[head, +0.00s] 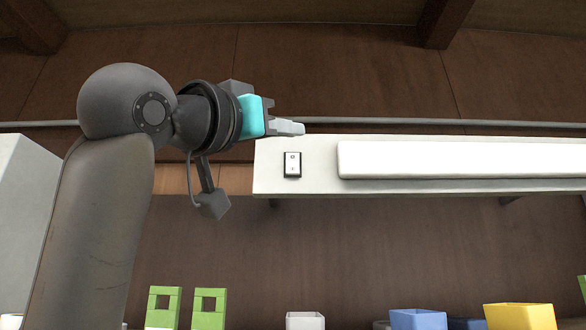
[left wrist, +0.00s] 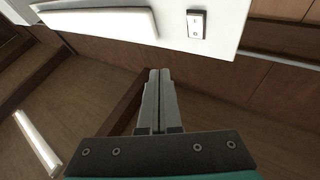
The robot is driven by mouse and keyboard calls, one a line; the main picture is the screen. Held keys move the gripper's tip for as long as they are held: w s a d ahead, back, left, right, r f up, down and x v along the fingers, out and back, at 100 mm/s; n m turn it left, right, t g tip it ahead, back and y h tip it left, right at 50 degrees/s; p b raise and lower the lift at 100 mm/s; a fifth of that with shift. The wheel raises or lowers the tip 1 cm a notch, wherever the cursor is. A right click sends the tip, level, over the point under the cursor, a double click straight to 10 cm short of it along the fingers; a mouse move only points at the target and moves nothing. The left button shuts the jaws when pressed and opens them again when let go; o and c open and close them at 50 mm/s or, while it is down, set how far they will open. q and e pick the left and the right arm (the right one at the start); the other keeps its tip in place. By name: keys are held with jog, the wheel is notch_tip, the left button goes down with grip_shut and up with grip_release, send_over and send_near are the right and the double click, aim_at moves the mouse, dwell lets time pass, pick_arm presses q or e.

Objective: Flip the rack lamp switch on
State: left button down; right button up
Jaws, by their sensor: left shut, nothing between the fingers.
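The rack lamp switch (head: 292,165) is a small white rocker in a dark frame. It sits on the underside of a pale shelf panel (head: 262,172), left of a long white lamp (head: 440,160). My left gripper (head: 302,128) is shut and empty, at the panel's left end, above the switch in the head view and apart from it. In the left wrist view the shut fingers (left wrist: 160,72) point up toward the panel, with the switch (left wrist: 196,24) up and right of their tips and the lamp (left wrist: 105,22) up and left. My right gripper is not in view.
Below the panel stand green holders (head: 163,307), a white box (head: 305,320), a blue box (head: 418,319) and a yellow box (head: 520,316). A grey rail (head: 400,122) runs along the wooden wall behind. The space around the switch is clear.

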aim_at(288, 162)
pick_arm(q)
jog(key=w, duration=0.2)
jog(key=w+p, duration=0.1)
jog(key=w, duration=0.2)
jog(key=w+f, duration=0.1)
jog(key=w, duration=0.2)
jog(key=shift+p, duration=0.3)
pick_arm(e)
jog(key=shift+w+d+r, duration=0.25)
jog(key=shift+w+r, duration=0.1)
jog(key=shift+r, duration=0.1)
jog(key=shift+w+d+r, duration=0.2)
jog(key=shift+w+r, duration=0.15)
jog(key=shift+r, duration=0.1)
pick_arm(q)
jog(key=shift+w, duration=0.2)
dwell(0.6)
jog(key=shift+w, duration=0.3)
jog(key=shift+w+f, duration=0.1)
jog(key=shift+w, duration=0.25)
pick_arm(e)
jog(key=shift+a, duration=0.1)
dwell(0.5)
pick_arm(q)
jog(key=shift+s, duration=0.15)
jog(key=shift+s+b, duration=0.35)
jog(key=shift+s, duration=0.35)
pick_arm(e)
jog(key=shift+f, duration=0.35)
